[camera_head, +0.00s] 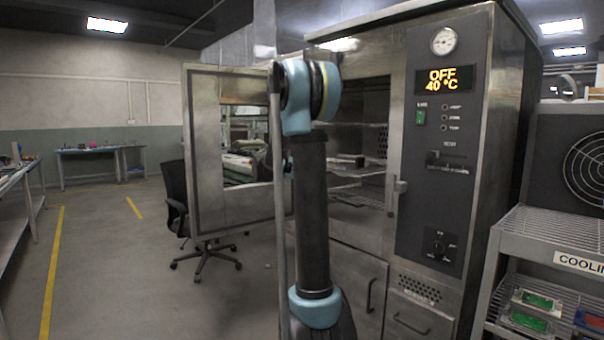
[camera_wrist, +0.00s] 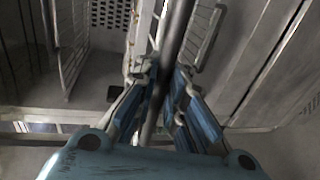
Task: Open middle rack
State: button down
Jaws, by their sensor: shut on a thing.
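The oven's chamber is open, and its wire racks show inside it behind my arm in the head view. The middle rack (camera_head: 357,171) has small dark items on it. In the wrist view my gripper (camera_wrist: 160,88) is shut around a dark metal bar (camera_wrist: 176,38), which runs between its blue-padded fingers. The bar looks like the front bar of the middle rack. Wire racks (camera_wrist: 66,50) show beside it in the wrist view. My gripper is hidden behind my arm in the head view. How far the rack is pulled out is hard to tell.
The oven door (camera_head: 203,150) stands wide open at the left of my arm. The control panel (camera_head: 440,150) reads OFF, 40 °C. A cooling rack (camera_head: 548,228) with boards stands at the right. A black chair (camera_head: 176,205) is behind the door. The floor at left is clear.

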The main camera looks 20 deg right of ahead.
jog(key=shift+s+a, duration=0.3)
jog(key=shift+a, duration=0.15)
jog(key=c, duration=1.7)
grip_release()
jog(key=shift+o, duration=0.2)
jog(key=shift+w, duration=0.1)
jog(key=v, duration=1.2)
jog(key=shift+f, duration=0.15)
